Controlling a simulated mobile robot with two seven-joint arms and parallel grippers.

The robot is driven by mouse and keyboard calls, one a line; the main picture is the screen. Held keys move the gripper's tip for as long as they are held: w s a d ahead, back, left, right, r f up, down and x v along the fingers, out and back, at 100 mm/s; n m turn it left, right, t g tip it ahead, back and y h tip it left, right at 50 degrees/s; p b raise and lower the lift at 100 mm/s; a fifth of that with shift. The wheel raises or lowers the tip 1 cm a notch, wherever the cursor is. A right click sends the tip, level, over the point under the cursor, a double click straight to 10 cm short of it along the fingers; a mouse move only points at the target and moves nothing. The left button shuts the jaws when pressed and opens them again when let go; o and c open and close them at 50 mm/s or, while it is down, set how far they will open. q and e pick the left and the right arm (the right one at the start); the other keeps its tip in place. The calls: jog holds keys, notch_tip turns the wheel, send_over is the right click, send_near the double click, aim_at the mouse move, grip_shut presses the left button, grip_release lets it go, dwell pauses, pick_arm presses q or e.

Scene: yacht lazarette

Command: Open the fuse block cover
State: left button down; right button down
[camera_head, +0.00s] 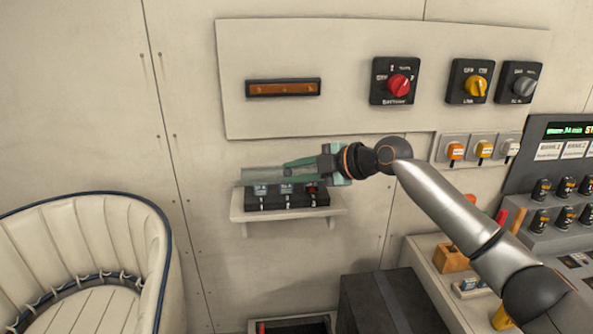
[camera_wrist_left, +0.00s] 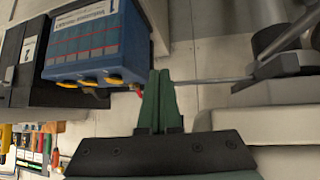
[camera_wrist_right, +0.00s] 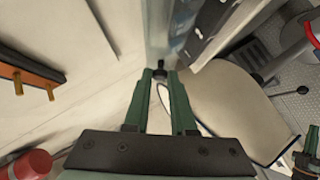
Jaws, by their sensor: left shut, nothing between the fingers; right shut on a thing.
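The fuse block (camera_head: 287,200) is a black block with several fuses and white numbers, on a small wall shelf (camera_head: 240,214). Its clear cover (camera_head: 262,174) shows as a see-through strip above the fuses, apparently raised; its exact angle is hard to tell. My right gripper (camera_head: 290,170) reaches in from the right and is shut at the cover. In the right wrist view, the fingertips (camera_wrist_right: 160,80) close on a small dark knob (camera_wrist_right: 158,66) at the cover's edge. My left gripper (camera_wrist_left: 156,90) is shut and empty, away from the fuse block and outside the head view.
A wall panel above carries a copper bar (camera_head: 284,88) and rotary switches (camera_head: 397,85). A cream seat (camera_head: 90,250) stands at left. A dark box (camera_head: 385,300) is below right. A blue battery (camera_wrist_left: 95,45) is close beside my left gripper's fingers.

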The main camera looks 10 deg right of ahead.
jog(key=shift+r, duration=0.1)
jog(key=c, duration=0.8)
grip_release()
jog(key=shift+o, duration=0.2)
jog(key=shift+d, duration=0.1)
jog(key=shift+s+d, duration=0.2)
jog(key=shift+d, duration=0.1)
jog(key=b+v, duration=0.3)
jog(key=v, duration=0.8)
jog(key=shift+s+d+r, duration=0.15)
jog(key=shift+s+r, duration=0.05)
jog(key=shift+r, duration=0.1)
